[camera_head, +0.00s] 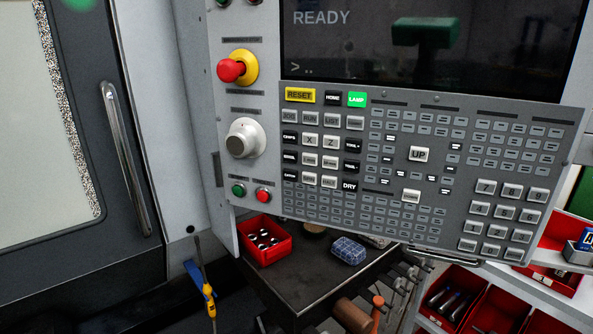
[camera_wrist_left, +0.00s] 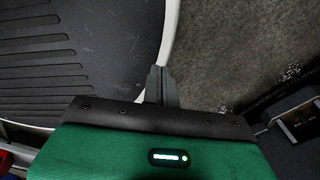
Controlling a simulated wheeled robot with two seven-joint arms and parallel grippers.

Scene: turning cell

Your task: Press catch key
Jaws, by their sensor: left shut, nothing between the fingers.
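The control panel (camera_head: 372,215) fills the right of the head view, upright and slightly tilted in the picture. The catch key (camera_head: 290,175) appears to be the small dark key at the bottom of the left column of black keys, left of some white keys; its lettering is tiny. Nothing covers it. My left gripper (camera_wrist_left: 160,72) shows only in its wrist view, fingers closed together and empty, with dark floor beyond. It is away from the panel keys in the head view. My right gripper is in neither view.
The screen (camera_head: 430,45) reads READY. A red emergency button (camera_head: 231,70) and a grey dial (camera_head: 245,138) sit left of the keys. A red bin (camera_head: 264,242) and a blue box (camera_head: 348,250) stand on a dark shelf below. A door handle (camera_head: 127,160) is at left.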

